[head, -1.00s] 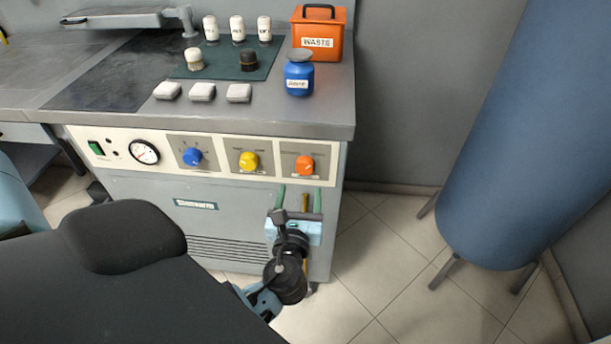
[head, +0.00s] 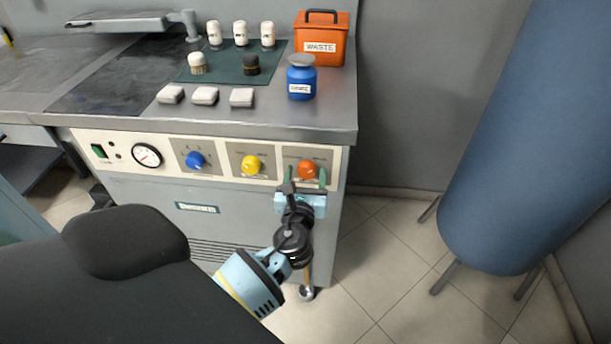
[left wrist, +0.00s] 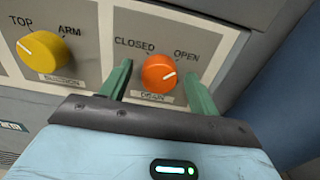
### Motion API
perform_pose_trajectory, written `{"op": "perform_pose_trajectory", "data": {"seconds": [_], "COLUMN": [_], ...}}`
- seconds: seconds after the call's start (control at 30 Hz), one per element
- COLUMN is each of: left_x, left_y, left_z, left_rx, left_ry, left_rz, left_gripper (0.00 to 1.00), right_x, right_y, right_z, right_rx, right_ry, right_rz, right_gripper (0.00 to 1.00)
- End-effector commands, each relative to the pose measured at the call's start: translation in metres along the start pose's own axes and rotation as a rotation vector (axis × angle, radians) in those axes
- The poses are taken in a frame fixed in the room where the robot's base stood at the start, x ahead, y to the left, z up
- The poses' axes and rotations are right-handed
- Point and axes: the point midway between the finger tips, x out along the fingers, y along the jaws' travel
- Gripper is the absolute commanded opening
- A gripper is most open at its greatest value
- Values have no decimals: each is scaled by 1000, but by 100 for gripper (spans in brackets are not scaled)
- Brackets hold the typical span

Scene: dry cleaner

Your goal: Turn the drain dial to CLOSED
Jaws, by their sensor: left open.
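The drain dial is an orange knob (head: 306,169) at the right end of the cream control panel. In the left wrist view the orange knob (left wrist: 159,73) sits above the DRAIN label, with CLOSED at its upper left and OPEN at its upper right. Its white pointer line slants up to the right, towards OPEN. My left gripper (head: 305,180) is open in front of the panel. In the left wrist view its green fingers (left wrist: 158,80) stand on either side of the knob, with gaps visible. I cannot tell how deep they reach. My right gripper is not in view.
A yellow dial (head: 252,165) and a blue dial (head: 195,160) sit left on the same panel (head: 222,167). The worktop above holds a blue jar (head: 301,80) and an orange waste box (head: 322,45). A large blue cylinder (head: 530,150) stands right, with clear floor between.

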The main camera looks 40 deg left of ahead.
Motion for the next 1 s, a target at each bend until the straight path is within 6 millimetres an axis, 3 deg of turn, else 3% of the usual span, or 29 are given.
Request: {"op": "perform_pose_trajectory", "data": {"seconds": [0.13,0.47,0.77,1.0], "left_x": [0,0,0,-1], "left_y": [0,0,0,0], "left_z": [0,0,0,-1], "left_rx": [0,-1,-37,-171], "left_ry": [0,0,1,2], "left_rz": [0,0,0,0], "left_gripper": [61,18,18,18], "right_x": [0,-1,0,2], "right_y": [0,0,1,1], "right_z": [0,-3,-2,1], "right_rx": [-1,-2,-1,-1], "right_ry": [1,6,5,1], "right_rz": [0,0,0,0], "right_gripper": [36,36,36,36]}}
